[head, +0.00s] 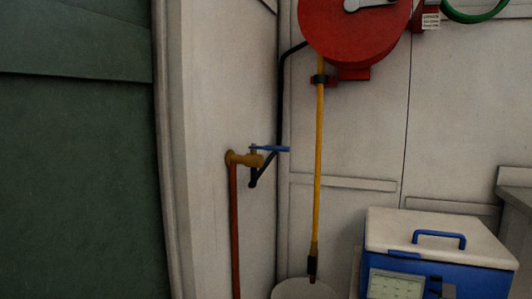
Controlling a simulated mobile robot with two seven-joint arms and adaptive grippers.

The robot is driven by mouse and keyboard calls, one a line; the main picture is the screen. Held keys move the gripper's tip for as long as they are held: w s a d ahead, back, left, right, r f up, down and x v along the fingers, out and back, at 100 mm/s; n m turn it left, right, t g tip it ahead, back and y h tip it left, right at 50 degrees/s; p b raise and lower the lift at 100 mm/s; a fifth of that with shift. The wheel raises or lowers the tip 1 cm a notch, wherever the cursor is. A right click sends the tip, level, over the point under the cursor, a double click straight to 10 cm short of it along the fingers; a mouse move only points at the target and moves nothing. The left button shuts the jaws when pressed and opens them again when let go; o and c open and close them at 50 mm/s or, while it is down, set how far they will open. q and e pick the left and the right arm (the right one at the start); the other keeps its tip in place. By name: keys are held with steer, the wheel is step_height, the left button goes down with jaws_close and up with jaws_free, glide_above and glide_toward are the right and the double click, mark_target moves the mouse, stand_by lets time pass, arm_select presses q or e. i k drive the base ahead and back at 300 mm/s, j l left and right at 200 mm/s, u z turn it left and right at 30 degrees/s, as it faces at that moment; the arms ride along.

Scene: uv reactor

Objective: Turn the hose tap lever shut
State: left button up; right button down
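The hose tap (243,158) is a brass-coloured fitting on the pale wall, near the middle of the head view. Its blue lever (271,149) sits on top and points to the right, roughly level. A reddish-brown pipe (235,230) runs down from the tap, and a black hose (280,105) bends up from its outlet. Neither of my grippers shows in this view.
A red hose reel (355,25) hangs at the top. A yellow pole (319,160) stands right of the tap, above a pale round container (303,290). A blue and white box (438,245) stands at lower right. A dark green panel (75,180) fills the left.

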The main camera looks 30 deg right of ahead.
mark_target(274, 149)
steer(key=i+l+z, duration=0.1)
steer(key=l+z, duration=0.25)
steer(key=i+l+z, duration=0.15)
steer(key=l+z, duration=0.25)
steer(key=i+l+z, duration=0.2)
steer(key=l+z, duration=0.15)
steer(key=k+u, duration=0.1)
